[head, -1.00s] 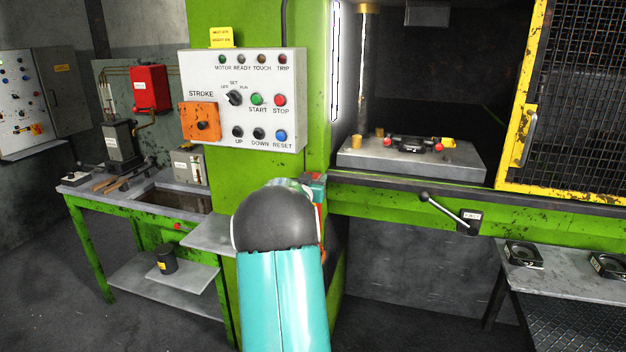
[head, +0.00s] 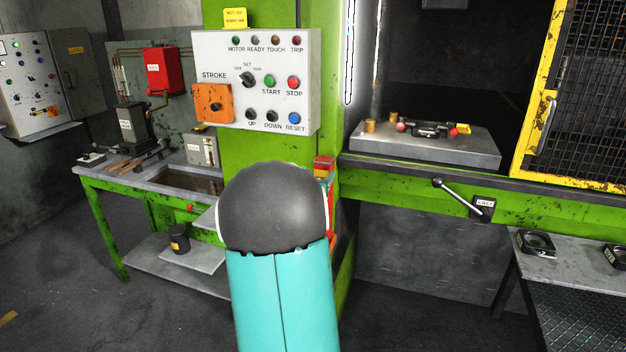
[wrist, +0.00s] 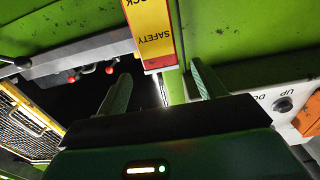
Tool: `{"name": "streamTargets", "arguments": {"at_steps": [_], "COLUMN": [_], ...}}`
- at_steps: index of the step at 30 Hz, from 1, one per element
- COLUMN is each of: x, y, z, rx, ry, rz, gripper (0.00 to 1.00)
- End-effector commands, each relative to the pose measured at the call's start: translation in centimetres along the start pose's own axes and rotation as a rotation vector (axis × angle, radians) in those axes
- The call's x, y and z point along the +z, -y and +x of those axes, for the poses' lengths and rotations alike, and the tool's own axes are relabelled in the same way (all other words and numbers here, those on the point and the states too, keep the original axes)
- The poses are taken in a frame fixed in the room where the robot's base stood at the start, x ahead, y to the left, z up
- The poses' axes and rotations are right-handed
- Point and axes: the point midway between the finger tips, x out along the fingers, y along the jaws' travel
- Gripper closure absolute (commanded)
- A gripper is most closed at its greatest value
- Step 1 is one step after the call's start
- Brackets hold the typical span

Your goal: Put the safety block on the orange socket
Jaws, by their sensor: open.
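The safety block (wrist: 152,35) is a yellow bar with a red end and upside-down "SAFETY" lettering, upright against the green press column in the wrist view. Its red and yellow top (head: 323,166) shows just right of my arm in the head view. My gripper (wrist: 161,68) is open; its two fingers stand apart on either side of the block's red end, and I see no contact. The head view hides my gripper behind my arm. An orange plate (head: 212,104) with a dark round centre sits under "STROKE" on the control panel; I cannot tell if it is the socket.
The control panel (head: 255,80) with buttons juts from the column, close to the right finger in the wrist view. The press bed (head: 440,150) carries red-knobbed tooling. A yellow mesh guard (head: 545,95) stands at right, a green workbench (head: 130,182) at left.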

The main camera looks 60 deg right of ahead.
Motion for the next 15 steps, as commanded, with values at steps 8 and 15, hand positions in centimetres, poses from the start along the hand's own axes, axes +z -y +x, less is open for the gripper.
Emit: {"name": "streamTargets", "arguments": {"at_steps": [8, 15], "x": [0.0, -0.1], "y": [0.0, 0.5], "z": [-2.7, -3.0], "rx": [0.0, -0.015], "ry": [-0.001, 0.006], "rz": [0.0, 0.003], "gripper": [0.31, 0.31]}}
